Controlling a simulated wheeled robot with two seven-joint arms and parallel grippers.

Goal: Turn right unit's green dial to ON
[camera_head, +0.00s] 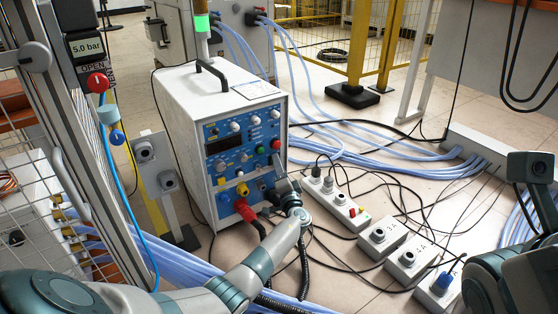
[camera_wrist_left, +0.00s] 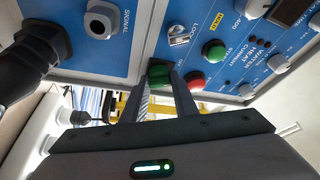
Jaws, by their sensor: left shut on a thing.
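The white heater unit (camera_head: 190,105) with a blue control panel (camera_head: 222,140) stands on the floor at the middle left. My left gripper (camera_head: 281,184) is at the panel's lower right corner. In the left wrist view my left gripper's fingers (camera_wrist_left: 166,90) are shut on the green dial (camera_wrist_left: 158,71), one on each side of it. The dial is partly covered by the fingers, and its exact angle cannot be read. In the head view the gripper hides it. My right gripper is not in view; only part of my right arm shows at the lower right.
Close to the fingers are a red button (camera_wrist_left: 194,80) and a green button (camera_wrist_left: 215,49). A red plug (camera_head: 245,208) with a thick black cable sticks out of the panel's lower front. Grey sockets (camera_head: 407,262), a power strip (camera_head: 337,202) and loose cables cover the floor at right.

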